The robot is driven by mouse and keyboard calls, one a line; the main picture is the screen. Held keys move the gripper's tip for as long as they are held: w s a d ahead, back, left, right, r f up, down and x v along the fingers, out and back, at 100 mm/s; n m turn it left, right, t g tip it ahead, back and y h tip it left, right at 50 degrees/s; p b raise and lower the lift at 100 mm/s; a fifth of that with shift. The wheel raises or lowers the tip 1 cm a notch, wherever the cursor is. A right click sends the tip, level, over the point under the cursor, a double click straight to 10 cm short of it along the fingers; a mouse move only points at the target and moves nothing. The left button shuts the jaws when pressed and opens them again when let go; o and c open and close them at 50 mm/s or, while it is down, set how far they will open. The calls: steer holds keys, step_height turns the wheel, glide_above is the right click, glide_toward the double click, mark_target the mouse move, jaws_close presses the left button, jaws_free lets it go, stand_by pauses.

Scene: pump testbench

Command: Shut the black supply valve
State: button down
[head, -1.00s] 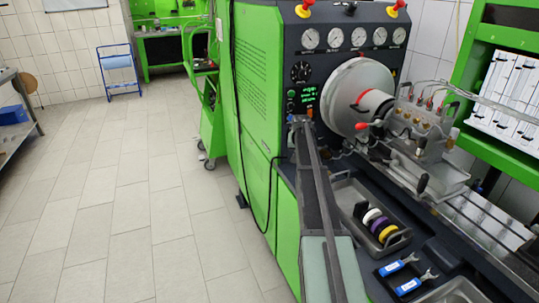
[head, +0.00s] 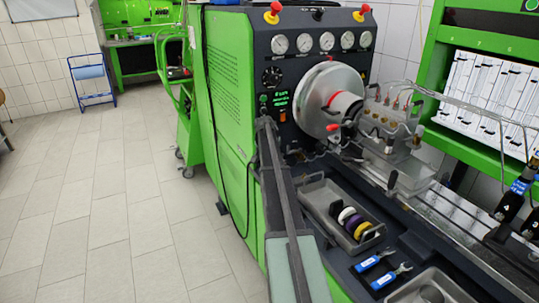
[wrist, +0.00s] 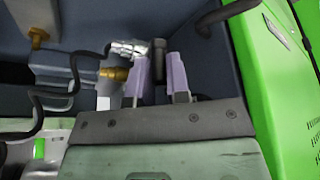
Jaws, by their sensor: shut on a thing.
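My gripper (wrist: 159,82) shows in the wrist view as two pale lavender fingers shut on a dark upright piece (wrist: 160,62). It looks like the black supply valve's handle, but its full shape is hidden. A silver fitting (wrist: 130,47) and a brass fitting (wrist: 114,74) sit just left of the fingers. In the head view my arm reaches from the bottom edge to the left front of the pump bench (head: 222,110). There the fingertips are too small to make out, and what they hold cannot be seen.
A round metal flywheel (head: 322,100) and the pump (head: 385,130) stand right of my arm. A grey tray (head: 318,200) with coloured rings lies on the bench. Blue-handled wrenches (head: 380,270) are nearer. Black hoses (wrist: 75,75) run left of the fingers. The floor at left is clear.

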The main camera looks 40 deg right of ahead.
steer(key=c, duration=1.1)
jaws_free()
steer(key=shift+s+d, duration=0.1)
